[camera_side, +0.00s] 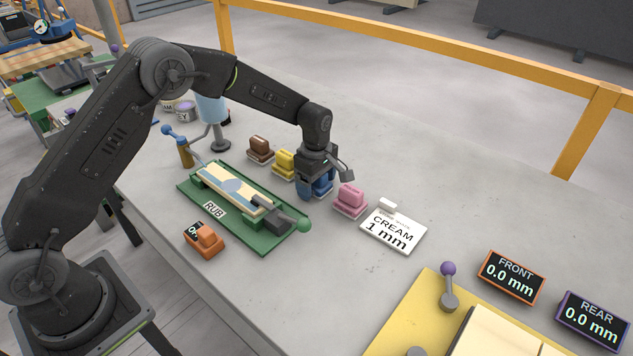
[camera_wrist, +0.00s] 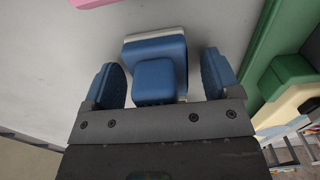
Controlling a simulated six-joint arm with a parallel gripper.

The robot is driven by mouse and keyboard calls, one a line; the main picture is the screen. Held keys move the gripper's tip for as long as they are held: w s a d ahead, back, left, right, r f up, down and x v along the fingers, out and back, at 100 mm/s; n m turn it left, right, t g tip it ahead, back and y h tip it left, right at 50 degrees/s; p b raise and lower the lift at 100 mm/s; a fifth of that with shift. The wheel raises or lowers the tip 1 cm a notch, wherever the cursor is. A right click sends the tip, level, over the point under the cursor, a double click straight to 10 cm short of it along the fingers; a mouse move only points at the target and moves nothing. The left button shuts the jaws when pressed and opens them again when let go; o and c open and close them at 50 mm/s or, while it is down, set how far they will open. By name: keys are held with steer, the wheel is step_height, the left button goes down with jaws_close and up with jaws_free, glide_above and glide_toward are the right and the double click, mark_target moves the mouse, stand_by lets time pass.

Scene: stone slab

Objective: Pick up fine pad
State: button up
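A row of block-like pads with knobs stands on the slab: brown (camera_side: 260,146), yellow (camera_side: 284,162), blue (camera_side: 322,187) and pink (camera_side: 350,198). No readable label shows which is the fine pad. My gripper (camera_side: 314,186) is down over the blue pad and partly hides it in the side view. In the wrist view the blue pad (camera_wrist: 158,50) lies between the two blue fingers of my gripper (camera_wrist: 160,82). The fingers are open, with a visible gap on each side of the pad's knob.
A green RUB tray (camera_side: 265,246) with a long strip and a dark clamp is left of the pads. An orange OFF block (camera_side: 205,238) sits in front. A white CREAM 1 mm card (camera_side: 394,233) lies right of the pink pad. The slab beyond the pads is clear.

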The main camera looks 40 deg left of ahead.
steer(key=c, duration=1)
steer(key=shift+r, duration=0.1)
steer(key=shift+r, duration=0.55)
step_height(320, 180, up, 3)
steer(key=shift+f, duration=0.2)
steer(key=s+a+r, duration=0.1)
steer(key=a+r, duration=0.1)
steer(key=a, duration=0.1)
steer(key=s+a+r, duration=0.2)
steer(key=a, duration=0.2)
steer(key=s+a+r, duration=0.1)
steer(key=a+r, duration=0.2)
steer(key=shift+s+a+r, duration=0.1)
steer(key=shift+s+a, duration=0.25)
